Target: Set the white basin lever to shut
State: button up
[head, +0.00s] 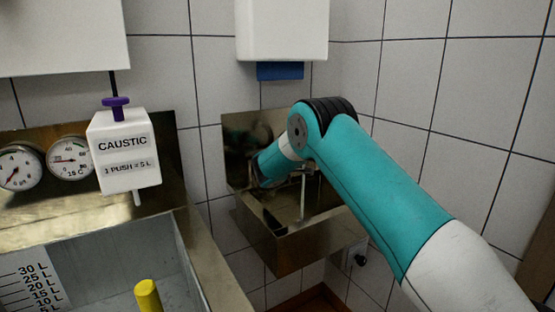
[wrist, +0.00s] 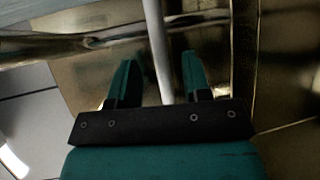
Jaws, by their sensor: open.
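The steel hand basin (head: 275,245) hangs on the tiled wall at the middle of the head view, with my arm reaching over it. A thin pale upright piece (head: 303,190) shows inside it; I cannot tell whether it is the lever or part of the tap. In the wrist view my gripper (wrist: 159,66) is open, its two teal fingers apart. A pale, thin rod (wrist: 153,28) runs between them, with gaps visible on both sides. It looks like the white lever, but its ends are hidden, so its setting cannot be told. In the head view my fingers are hidden.
A steel vat (head: 205,265) with a caustic dispenser (head: 125,165), two gauges and a yellow post (head: 147,297) stands at the left. A white dispenser (head: 282,28) with a blue strip hangs above the basin. Tiled walls close off the corner behind and to the right.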

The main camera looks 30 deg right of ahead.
jog(key=shift+x, duration=1.55)
grip_shut()
